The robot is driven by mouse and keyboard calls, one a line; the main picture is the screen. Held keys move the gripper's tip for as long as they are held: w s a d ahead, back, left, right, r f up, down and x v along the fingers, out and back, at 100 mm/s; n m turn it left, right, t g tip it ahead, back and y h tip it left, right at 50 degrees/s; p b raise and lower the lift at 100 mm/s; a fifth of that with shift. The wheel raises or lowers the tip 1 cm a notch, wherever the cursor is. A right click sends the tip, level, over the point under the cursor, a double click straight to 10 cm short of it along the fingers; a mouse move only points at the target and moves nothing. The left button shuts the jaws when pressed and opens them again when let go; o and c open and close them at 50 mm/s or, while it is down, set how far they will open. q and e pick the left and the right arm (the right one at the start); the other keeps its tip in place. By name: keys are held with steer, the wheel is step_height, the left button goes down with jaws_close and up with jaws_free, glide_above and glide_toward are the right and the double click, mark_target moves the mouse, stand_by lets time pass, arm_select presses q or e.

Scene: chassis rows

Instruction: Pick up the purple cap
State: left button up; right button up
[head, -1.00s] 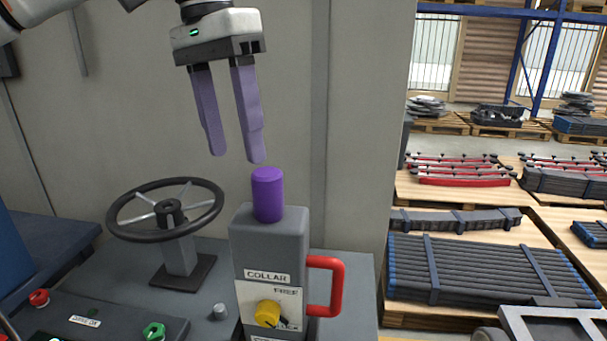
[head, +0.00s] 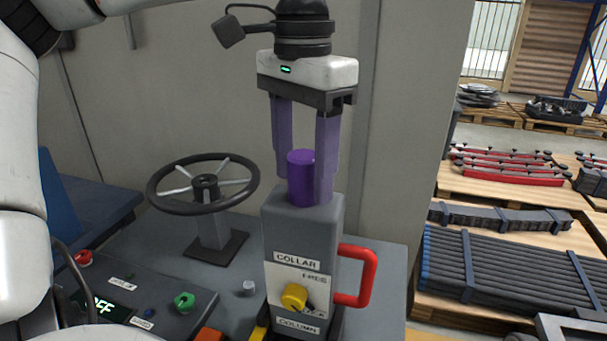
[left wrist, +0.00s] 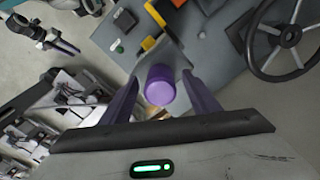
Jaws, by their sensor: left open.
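The purple cap (head: 301,178) stands upright on top of the grey box column labelled COLLAR (head: 290,232). My left gripper (head: 304,190) points down over it, open, with its two purple fingers on either side of the cap. The right finger partly overlaps the cap's edge in the head view. In the left wrist view the cap (left wrist: 160,86) sits between the two spread fingers. I cannot tell whether either finger touches it.
A red handle (head: 368,278) sticks out right of the column, and a yellow knob (head: 294,297) is on its front. A dark handwheel (head: 204,186) stands to the left. A control panel with a green knob (head: 184,301) lies front left. A wall rises behind.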

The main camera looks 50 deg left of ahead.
mark_target(303, 155)
arm_select(q)
steer(key=shift+f, duration=0.5)
steer(key=shift+c, duration=0.3)
steer(key=c, duration=1.1)
steer(key=shift+r, duration=0.15)
step_height(303, 155, up, 16)
steer(key=shift+r, duration=0.2)
